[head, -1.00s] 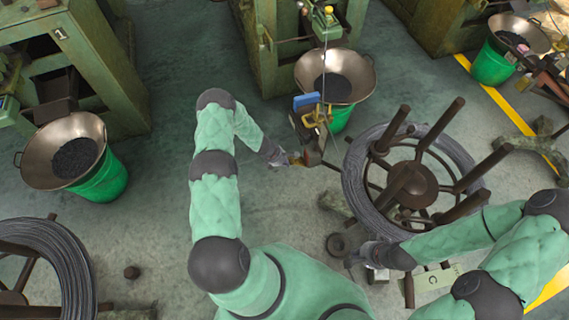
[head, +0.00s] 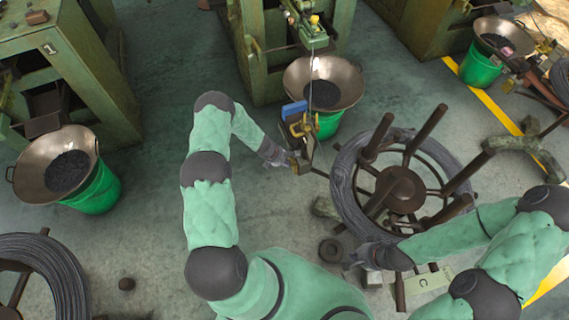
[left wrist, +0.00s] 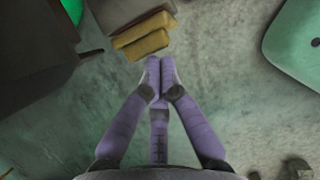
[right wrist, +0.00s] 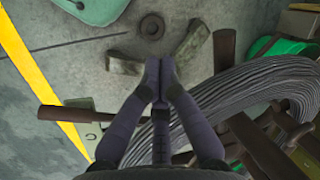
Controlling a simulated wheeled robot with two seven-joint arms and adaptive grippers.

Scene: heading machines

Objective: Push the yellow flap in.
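Two yellow plates, one of them probably the flap, lie just beyond my left fingertips in the left wrist view: a nearer one (left wrist: 147,46) and a farther one (left wrist: 143,28). My right gripper (right wrist: 154,65) is shut and empty above the floor, left of the wire reel.
A wire coil on a reel with brown posts (head: 346,195) stands right of the fixture. A metal bowl (head: 345,75) on a green bucket is behind it, before a green machine (head: 265,75). A dark ring (head: 330,250) lies on the floor. Open floor (head: 150,190) is at left.

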